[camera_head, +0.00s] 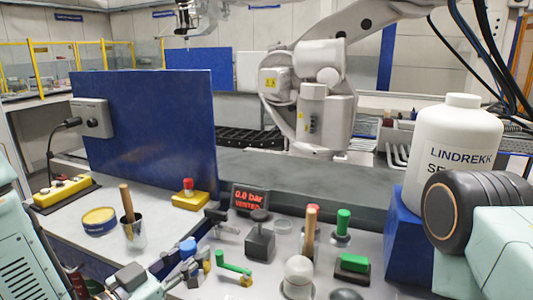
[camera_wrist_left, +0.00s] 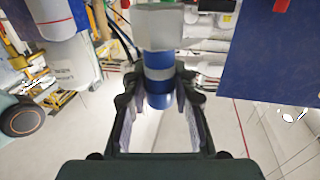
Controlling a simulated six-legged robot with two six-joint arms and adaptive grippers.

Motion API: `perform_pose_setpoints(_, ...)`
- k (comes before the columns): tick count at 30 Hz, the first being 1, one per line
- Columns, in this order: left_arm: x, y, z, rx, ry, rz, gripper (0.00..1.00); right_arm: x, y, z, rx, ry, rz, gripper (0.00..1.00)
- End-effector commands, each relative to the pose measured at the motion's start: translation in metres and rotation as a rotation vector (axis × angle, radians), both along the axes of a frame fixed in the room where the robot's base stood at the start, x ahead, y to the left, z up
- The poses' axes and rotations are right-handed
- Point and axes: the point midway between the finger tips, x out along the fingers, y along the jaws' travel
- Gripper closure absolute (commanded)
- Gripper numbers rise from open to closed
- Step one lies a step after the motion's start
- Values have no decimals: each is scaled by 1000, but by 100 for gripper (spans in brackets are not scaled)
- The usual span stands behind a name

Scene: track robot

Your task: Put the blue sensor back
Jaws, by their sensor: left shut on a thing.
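The blue sensor (camera_wrist_left: 159,100) is a blue cylinder with a grey band. In the left wrist view it stands between the two dark fingers of my left gripper (camera_wrist_left: 160,88), which is shut on it. A pale grey block covers its far end in that view. In the head view the blue top of the sensor (camera_head: 188,247) shows at the lower left, by my left gripper (camera_head: 190,264), over the front of the bench. I cannot tell if the sensor touches anything below. My right gripper is out of view; only part of that arm shows at the right.
A metal cup (camera_head: 134,234) with a wooden handle, a yellow tin (camera_head: 99,221) and a red-topped yellow box (camera_head: 190,198) stand nearby. A green-handled valve (camera_head: 233,267), black clamp (camera_head: 260,240) and pressure display (camera_head: 250,199) are close right. A white bottle (camera_head: 450,135) stands far right.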

Motion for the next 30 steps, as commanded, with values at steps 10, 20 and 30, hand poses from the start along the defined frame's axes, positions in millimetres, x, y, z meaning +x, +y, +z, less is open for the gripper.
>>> perform_pose_setpoints(10, -60, 29, -74, 1, 3, 56, 100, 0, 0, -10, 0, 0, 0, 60)
perform_pose_setpoints(20, -65, 34, -86, 2, -2, 74, 100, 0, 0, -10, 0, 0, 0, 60)
perform_pose_setpoints(30, -65, 34, -86, 2, -1, 73, 100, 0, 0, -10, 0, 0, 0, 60)
